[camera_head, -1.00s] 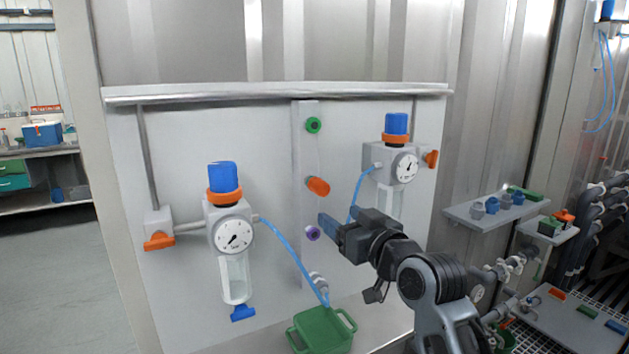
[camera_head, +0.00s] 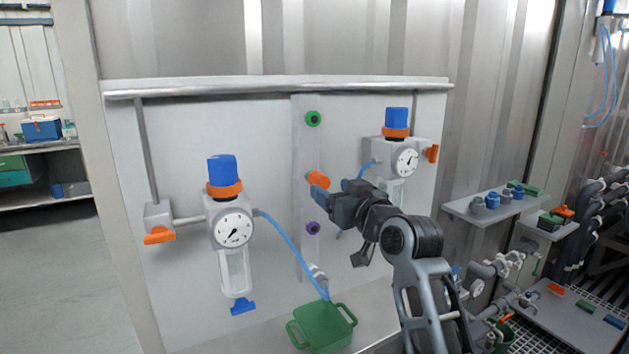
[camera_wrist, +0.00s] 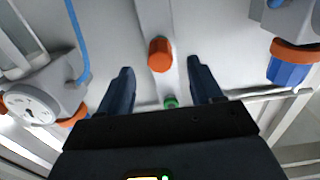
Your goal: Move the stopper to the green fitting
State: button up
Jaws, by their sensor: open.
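The orange stopper (camera_head: 319,180) sticks out from the middle of the grey vertical strip on the panel. It also shows in the wrist view (camera_wrist: 160,55), between my two fingers and apart from both. The green fitting (camera_head: 313,118), a ring with a dark centre, is higher on the same strip; the wrist view shows it small (camera_wrist: 170,102). My gripper (camera_head: 319,194) is open and empty, its fingers pointing at the panel. In the head view its tips overlap the lower edge of the stopper.
A purple fitting (camera_head: 313,228) is lower on the strip. Gauge units stand left (camera_head: 232,232) and right (camera_head: 405,161), with blue hoses (camera_head: 285,243) near the strip. A green tray (camera_head: 324,328) sits below. The panel around the green fitting is clear.

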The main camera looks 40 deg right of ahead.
aim_at(325, 184)
jog(key=shift+x, duration=2.75)
jog(key=shift+c, duration=0.3)
grip_shut()
jog(key=shift+p+v, duration=0.55)
jog(key=shift+v, duration=2.45)
